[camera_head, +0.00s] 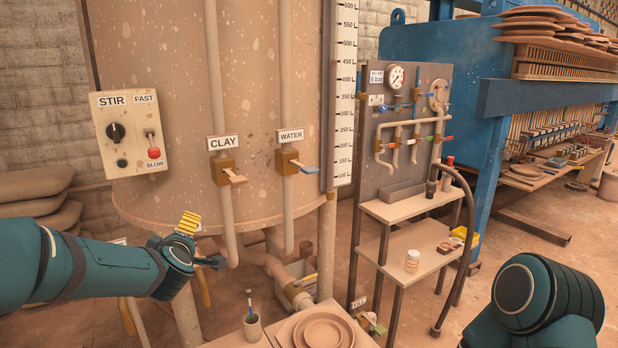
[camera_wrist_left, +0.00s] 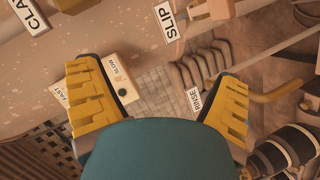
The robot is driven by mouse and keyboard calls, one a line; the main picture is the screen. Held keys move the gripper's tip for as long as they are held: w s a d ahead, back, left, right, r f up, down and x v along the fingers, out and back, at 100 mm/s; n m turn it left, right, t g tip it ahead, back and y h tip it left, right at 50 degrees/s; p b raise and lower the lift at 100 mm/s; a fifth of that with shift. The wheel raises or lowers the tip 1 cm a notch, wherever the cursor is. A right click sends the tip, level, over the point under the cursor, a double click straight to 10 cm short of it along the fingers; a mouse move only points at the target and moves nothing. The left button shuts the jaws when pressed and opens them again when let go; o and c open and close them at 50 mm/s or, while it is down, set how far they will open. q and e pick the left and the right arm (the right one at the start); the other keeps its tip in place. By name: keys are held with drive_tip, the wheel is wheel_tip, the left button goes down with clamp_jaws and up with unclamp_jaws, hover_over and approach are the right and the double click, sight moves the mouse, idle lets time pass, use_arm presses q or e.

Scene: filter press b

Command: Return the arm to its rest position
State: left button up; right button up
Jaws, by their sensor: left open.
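My left arm (camera_head: 90,268), teal, comes in from the left in the head view and reaches toward the front of the large tank. Its gripper (camera_head: 190,227), with yellow ridged fingers, is in front of the tank's lower part, left of and below the CLAY valve (camera_head: 228,172). In the left wrist view the gripper (camera_wrist_left: 162,98) is open, its two yellow fingers wide apart with nothing between them. My right arm (camera_head: 545,300) shows only as a teal joint at the lower right; its gripper is out of view.
The tank (camera_head: 260,90) carries a STIR box (camera_head: 130,133) and a WATER valve (camera_head: 290,162). A valve panel with shelves (camera_head: 405,209) stands right of it, beside a blue press (camera_head: 440,45). A low table with bowls (camera_head: 318,330) is at the front. SLIP (camera_wrist_left: 167,21) and RINSE (camera_wrist_left: 193,103) labels show in the wrist view.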

use_arm(q)
drive_tip(key=s+d+f+m+g+h, duration=0.2)
drive_tip(key=s+d+f+m, duration=0.15)
drive_tip(key=f, duration=0.55)
drive_tip(key=s+d+f+m+g+h, duration=0.15)
drive_tip(key=s+d+f, duration=0.25)
drive_tip(key=f, duration=0.4)
drive_tip(key=s+d+f+m+g+h, duration=0.2)
drive_tip(key=s+d+f+m, duration=0.1)
drive_tip(key=f, duration=0.6)
drive_tip(key=s+d+f+m+g+h, duration=0.1)
drive_tip(key=s+d+f+m+g, duration=0.1)
drive_tip(key=s+f, duration=0.2)
drive_tip(key=s+d+f+m+g, duration=0.2)
drive_tip(key=s+d+f, duration=0.1)
drive_tip(key=s, duration=0.6)
drive_tip(key=s+d+f+m+g+h, duration=0.1)
drive_tip(key=s+d+f+m+g, duration=0.1)
drive_tip(key=s+f, duration=0.3)
drive_tip(key=shift+s+d+f+g+h, duration=0.2)
drive_tip(key=shift+s+d+g+h, duration=0.25)
drive_tip(key=shift+s, duration=0.8)
drive_tip(key=shift+d, duration=0.1)
